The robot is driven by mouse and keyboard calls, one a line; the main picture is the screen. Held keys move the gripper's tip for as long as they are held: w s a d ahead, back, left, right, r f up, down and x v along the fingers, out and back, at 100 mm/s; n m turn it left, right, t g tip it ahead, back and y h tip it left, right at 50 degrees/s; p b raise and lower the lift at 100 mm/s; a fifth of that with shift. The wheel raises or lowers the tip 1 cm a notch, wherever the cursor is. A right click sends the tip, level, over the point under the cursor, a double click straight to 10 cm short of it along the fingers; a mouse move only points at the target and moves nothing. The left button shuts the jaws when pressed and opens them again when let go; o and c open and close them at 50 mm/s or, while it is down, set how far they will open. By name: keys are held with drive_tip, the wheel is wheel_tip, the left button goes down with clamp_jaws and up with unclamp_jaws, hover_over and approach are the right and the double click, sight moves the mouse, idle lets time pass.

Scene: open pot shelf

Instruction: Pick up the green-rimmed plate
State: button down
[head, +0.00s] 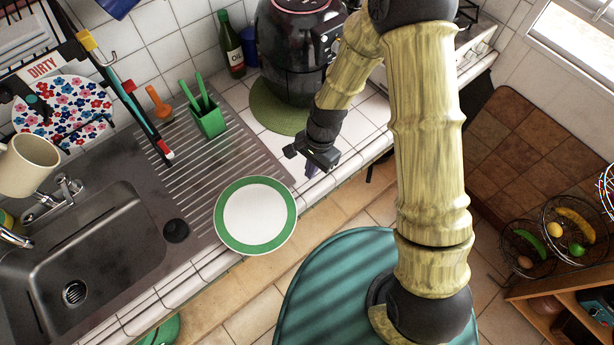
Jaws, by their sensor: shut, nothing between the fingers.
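The green-rimmed plate (255,214) is white in the middle with a broad green band. It lies at the counter's front edge, at the right end of the sink's drainboard, and its near side reaches over the edge. My gripper (297,161) is up and to the right of the plate in the head view, above the tiled counter and apart from the plate. It is shut and empty. Its fingertips are small and dark, partly hidden by the gripper body.
A sink (75,270) lies left of the plate. A green utensil holder (208,119) stands behind on the drainboard (180,150). A black air fryer (290,60) on a green mat (268,112) and a bottle (231,45) stand at the back. Fruit baskets (545,262) are at right.

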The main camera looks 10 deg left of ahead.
drive_tip(key=b+v, duration=0.1)
drive_tip(key=v, duration=0.5)
drive_tip(key=shift+r, duration=0.25)
drive_tip(key=shift+d, duration=0.1)
drive_tip(key=c, duration=1.6)
unclamp_jaws()
drive_tip(key=shift+w+d+r, duration=0.1)
drive_tip(key=shift+d+r, duration=0.05)
drive_tip(key=shift+d, duration=0.05)
drive_tip(key=shift+o, duration=0.2)
drive_tip(key=d+r+n+t, duration=0.2)
drive_tip(key=d+r, duration=0.3)
drive_tip(key=d, duration=0.4)
drive_tip(key=shift+w+d+r+n, duration=0.25)
drive_tip(key=shift+w+r+n, duration=0.05)
drive_tip(key=shift+w, duration=0.2)
drive_tip(key=s+d+r+n+t, duration=0.1)
drive_tip(key=s+d+r+n, duration=0.1)
drive_tip(key=d, duration=0.3)
drive_tip(key=s+d+r+n+t+h, duration=0.1)
drive_tip(key=s+d+r+t, duration=0.1)
drive_tip(key=d, duration=0.4)
drive_tip(key=shift+s+d+r+n, duration=0.2)
drive_tip(key=shift+r+n, duration=0.2)
drive_tip(key=shift+r, duration=0.5)
